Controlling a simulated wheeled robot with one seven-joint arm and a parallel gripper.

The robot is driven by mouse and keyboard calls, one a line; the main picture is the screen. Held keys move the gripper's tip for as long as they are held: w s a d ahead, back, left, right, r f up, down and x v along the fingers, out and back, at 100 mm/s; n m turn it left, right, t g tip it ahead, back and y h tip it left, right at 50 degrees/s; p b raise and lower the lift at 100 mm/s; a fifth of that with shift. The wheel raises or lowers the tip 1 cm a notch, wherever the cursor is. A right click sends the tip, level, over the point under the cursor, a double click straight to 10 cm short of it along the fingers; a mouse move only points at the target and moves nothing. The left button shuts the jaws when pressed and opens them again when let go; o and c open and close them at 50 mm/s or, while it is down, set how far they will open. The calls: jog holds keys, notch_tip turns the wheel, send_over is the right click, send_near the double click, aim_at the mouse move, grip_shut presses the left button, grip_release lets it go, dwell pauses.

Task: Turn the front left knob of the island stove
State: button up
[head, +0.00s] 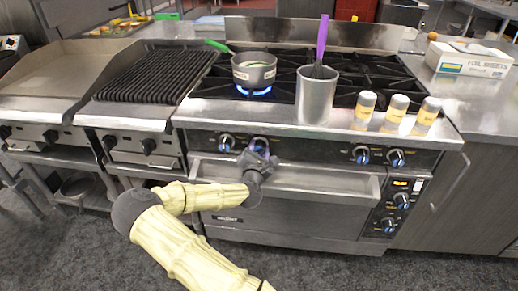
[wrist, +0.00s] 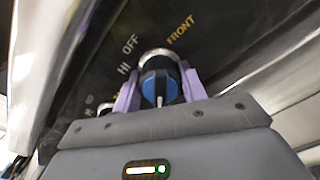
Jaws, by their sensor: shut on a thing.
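The island stove (head: 300,195) stands in the middle of the head view, with knobs along its front panel. My gripper (head: 259,150) is at the second knob from the left on that panel. In the wrist view, this front left knob (wrist: 158,88) is black and blue with a pale pointer and a silver ring. The word FRONT is printed beside it, with OFF and HI nearby. The lavender fingers of my gripper (wrist: 161,92) are shut on the knob, one on each side. In the head view the gripper hides most of the knob.
A pot (head: 254,72) sits over a blue flame. A metal canister (head: 313,96) holds a purple-handled whisk. Several shakers (head: 394,113) stand on the front ledge. Another knob (head: 226,142) is just left of my gripper; an oven handle ledge (head: 330,187) is below.

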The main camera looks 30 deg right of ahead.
jog(key=m, duration=0.3)
jog(key=shift+m, duration=0.4)
jog(key=m, duration=0.3)
jog(key=shift+f+m, duration=0.1)
jog(key=shift+m, duration=0.2)
jog(key=m, duration=0.3)
jog(key=shift+m, duration=0.3)
jog(key=m+b, duration=0.1)
jog(key=m, duration=0.2)
jog(key=shift+f+m, duration=0.1)
jog(key=shift+m, duration=0.2)
jog(key=m+b, duration=0.2)
jog(key=m, duration=0.4)
jog(key=shift+f, duration=0.1)
jog(key=m+b, duration=0.3)
jog(key=m, duration=0.2)
jog(key=shift+a+m+b, duration=0.1)
jog(key=shift+m+b, duration=0.2)
jog(key=shift+b, duration=0.05)
jog(key=o, duration=1)
jog(key=shift+c, duration=0.2)
